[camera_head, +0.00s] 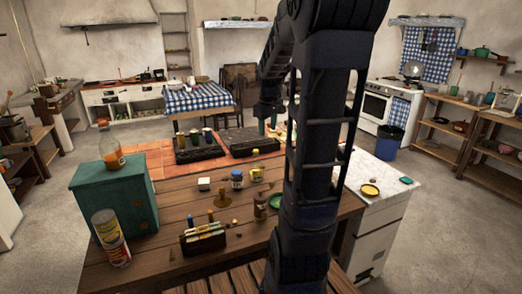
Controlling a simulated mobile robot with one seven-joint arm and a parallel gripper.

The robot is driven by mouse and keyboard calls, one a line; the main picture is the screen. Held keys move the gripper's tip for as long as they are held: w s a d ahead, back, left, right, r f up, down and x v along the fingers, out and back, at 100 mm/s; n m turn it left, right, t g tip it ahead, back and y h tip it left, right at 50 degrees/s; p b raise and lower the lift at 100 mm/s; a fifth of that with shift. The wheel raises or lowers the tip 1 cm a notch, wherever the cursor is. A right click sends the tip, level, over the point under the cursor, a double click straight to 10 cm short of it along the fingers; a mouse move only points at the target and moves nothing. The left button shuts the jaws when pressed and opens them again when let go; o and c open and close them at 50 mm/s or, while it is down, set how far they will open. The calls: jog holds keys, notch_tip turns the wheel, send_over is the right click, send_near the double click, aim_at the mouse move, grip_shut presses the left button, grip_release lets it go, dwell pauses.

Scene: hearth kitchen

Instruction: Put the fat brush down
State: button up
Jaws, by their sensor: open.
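My arm comes down in front of the camera, and my gripper (268,124) is small and far off above the black tray (247,142) on the right. Its fingers are hard to make out, but it is open. I cannot pick out the fat brush for certain; it may be hidden by the arm or too small to tell. A short upright brown thing with a wide round foot (222,201) stands on the wooden worktop (160,250).
A white counter (378,205) lies right.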

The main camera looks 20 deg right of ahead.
jog(key=s+a+m, duration=0.1)
jog(key=s+a, duration=0.2)
jog(key=s, duration=0.3)
jog(key=s+a+r+m+t, duration=0.1)
jog(key=s+a, duration=0.3)
jog(key=s, duration=0.3)
jog(key=s+a+m+t, duration=0.1)
jog(key=s+a+m, duration=0.1)
jog(key=s+a, duration=0.2)
jog(key=s, duration=0.3)
jog(key=shift+s+a+r+y, duration=0.25)
jog(key=shift+r+y, duration=0.1)
jog(key=shift+y, duration=0.05)
